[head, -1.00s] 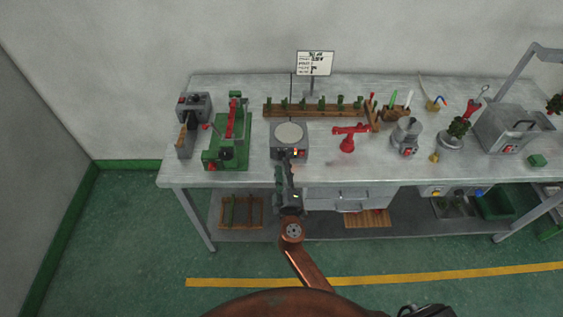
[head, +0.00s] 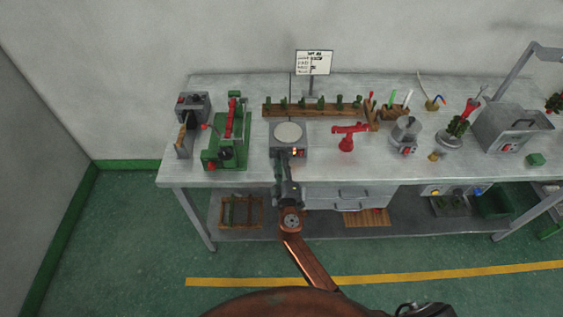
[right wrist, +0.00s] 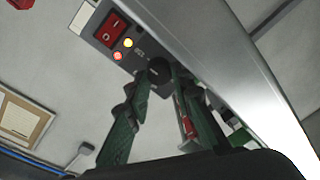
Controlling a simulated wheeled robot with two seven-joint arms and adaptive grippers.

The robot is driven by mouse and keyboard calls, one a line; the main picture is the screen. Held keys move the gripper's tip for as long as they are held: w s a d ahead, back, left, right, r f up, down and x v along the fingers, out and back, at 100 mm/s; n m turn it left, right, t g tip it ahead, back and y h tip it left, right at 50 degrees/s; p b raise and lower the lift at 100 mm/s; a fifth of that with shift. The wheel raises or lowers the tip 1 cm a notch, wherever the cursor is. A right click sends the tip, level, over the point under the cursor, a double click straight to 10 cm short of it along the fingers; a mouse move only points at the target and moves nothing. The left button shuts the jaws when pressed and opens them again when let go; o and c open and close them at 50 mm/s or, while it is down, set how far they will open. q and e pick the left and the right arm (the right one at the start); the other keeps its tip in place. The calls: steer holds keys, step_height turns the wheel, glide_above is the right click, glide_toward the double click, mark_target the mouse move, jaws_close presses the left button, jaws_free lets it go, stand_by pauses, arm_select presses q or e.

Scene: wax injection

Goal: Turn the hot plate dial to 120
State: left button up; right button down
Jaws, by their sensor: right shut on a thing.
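The hot plate (head: 274,136) is a grey box with a pale round top, near the front edge of the bench. In the right wrist view its front panel (right wrist: 138,52) shows a red switch (right wrist: 111,29), two lit lamps and a black round dial (right wrist: 158,69). The dial's scale is too small to read. My right gripper (head: 281,156) reaches up to the panel from the front. In the right wrist view its green fingers (right wrist: 160,76) are shut on the dial, one on each side. My left gripper is not in view.
A green and red machine (head: 225,150) stands left of the hot plate. A red stand (head: 347,140) is to its right, and a wooden rack (head: 310,109) with green pieces is behind. A drawer unit (head: 350,197) hangs under the bench.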

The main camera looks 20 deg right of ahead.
steer(key=shift+n, duration=0.3)
steer(key=n+p, duration=0.3)
steer(key=n, duration=0.2)
steer(key=shift+r+g, duration=0.15)
steer(key=shift+g, duration=0.15)
steer(key=n+p, duration=0.2)
steer(key=n, duration=0.1)
steer(key=shift+a, duration=0.1)
steer(key=shift+n+p, duration=0.6)
steer(key=shift+n, duration=0.5)
steer(key=shift+f, duration=0.25)
steer(key=c, duration=2)
jaws_free()
steer(key=shift+o, duration=0.2)
